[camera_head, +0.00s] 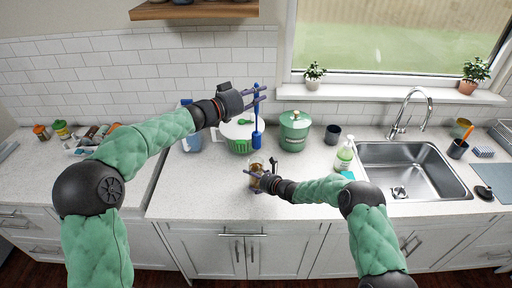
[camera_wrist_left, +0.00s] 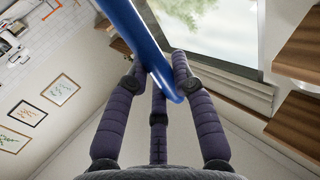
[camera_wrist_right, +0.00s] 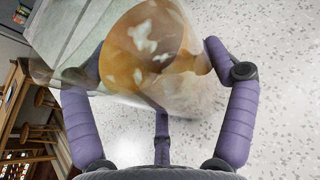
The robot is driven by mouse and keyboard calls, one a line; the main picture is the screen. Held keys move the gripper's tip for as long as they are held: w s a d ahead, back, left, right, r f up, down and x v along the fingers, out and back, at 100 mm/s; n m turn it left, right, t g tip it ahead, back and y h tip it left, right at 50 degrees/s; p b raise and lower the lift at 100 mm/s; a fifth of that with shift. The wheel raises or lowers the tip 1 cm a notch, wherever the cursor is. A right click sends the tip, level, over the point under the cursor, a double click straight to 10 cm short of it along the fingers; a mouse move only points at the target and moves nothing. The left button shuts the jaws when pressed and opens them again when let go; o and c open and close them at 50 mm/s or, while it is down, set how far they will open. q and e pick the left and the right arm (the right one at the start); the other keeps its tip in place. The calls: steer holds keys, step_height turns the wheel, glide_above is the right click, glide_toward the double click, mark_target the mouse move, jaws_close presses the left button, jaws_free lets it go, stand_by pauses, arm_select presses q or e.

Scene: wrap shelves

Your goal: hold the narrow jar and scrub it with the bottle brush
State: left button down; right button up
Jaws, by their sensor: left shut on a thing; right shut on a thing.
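The bottle brush (camera_head: 257,138) is blue and hangs upright, its wider head down. My left gripper (camera_head: 258,96) is shut on its upper part, above the counter. In the left wrist view the blue handle (camera_wrist_left: 138,38) runs between the fingers (camera_wrist_left: 158,72). The narrow jar (camera_head: 256,165) is clear glass with brown and whitish soiling. My right gripper (camera_head: 260,177) is shut around it near the counter's front. The jar fills the top of the right wrist view (camera_wrist_right: 158,55), between the fingers (camera_wrist_right: 158,72). The brush head shows just above the jar; whether it touches the rim is unclear.
A dark cup (camera_head: 333,134), a soap bottle (camera_head: 344,156) and the sink (camera_head: 420,178) lie to the right. The counter's front left (camera_head: 190,195) is bare.

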mark_target(257, 141)
arm_select(q)
steer(key=shift+a+f, duration=0.1)
steer(key=shift+f, duration=10.25)
steer(key=shift+w, duration=0.15)
steer(key=shift+w, duration=0.35)
steer(key=shift+w, duration=0.15)
steer(key=shift+r, duration=0.1)
steer(key=shift+r, duration=2.9)
steer(key=shift+f, duration=3)
